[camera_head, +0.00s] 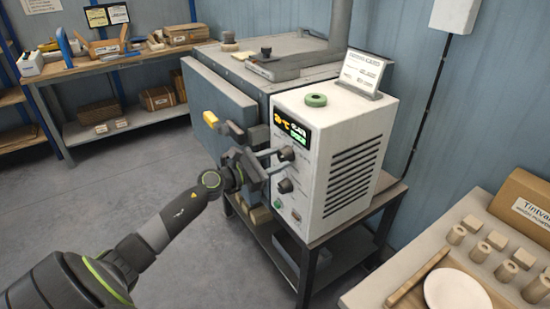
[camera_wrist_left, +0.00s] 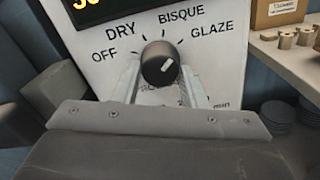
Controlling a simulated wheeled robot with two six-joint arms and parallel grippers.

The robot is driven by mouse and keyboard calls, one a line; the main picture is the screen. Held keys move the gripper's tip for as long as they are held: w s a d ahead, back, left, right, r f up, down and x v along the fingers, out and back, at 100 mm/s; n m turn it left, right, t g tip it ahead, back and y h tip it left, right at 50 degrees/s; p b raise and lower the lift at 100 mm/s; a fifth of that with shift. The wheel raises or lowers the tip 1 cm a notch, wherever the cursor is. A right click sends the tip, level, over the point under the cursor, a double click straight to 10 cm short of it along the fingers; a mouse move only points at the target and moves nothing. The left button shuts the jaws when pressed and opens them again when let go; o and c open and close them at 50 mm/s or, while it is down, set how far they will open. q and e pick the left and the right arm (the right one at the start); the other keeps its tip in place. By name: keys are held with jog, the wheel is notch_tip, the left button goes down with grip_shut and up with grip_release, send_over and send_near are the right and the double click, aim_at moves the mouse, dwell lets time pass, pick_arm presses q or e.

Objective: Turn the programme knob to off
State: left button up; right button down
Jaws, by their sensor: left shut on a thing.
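The programme knob (camera_wrist_left: 160,63) is a dark round knob with a white mark on the right of its face. The labels OFF, DRY, BISQUE and GLAZE arc around it. The mark seems to lean toward the GLAZE side, but its exact setting is hard to tell. In the head view the knob (camera_head: 286,153) is the upper one on the white control box (camera_head: 313,205). My left gripper (camera_head: 276,160) is shut on this knob, one finger on each side of it. The fingers also show in the left wrist view (camera_wrist_left: 158,82). My right gripper is not in view.
A second dark knob (camera_head: 285,186) sits close below. A lit display (camera_head: 291,134) is above. A bench with blocks is at right.

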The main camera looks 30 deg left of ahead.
pick_arm(q)
jog(key=n+p, duration=0.2)
jog(key=n, duration=0.3)
jog(key=shift+r+n+p, duration=0.15)
jog(key=shift+n+p, duration=0.15)
jog(key=shift+p, duration=0.05)
jog(key=n+p, duration=0.3)
jog(key=n, duration=0.2)
jog(key=shift+d+r, duration=0.1)
jog(key=n+p, duration=0.3)
jog(key=n, duration=0.2)
jog(key=shift+n+p, duration=0.35)
jog(key=shift+n, duration=0.05)
jog(key=n+p, duration=0.3)
jog(key=n, duration=0.2)
jog(key=shift+n, duration=0.3)
jog(key=o, duration=1)
jog(key=shift+s, duration=0.1)
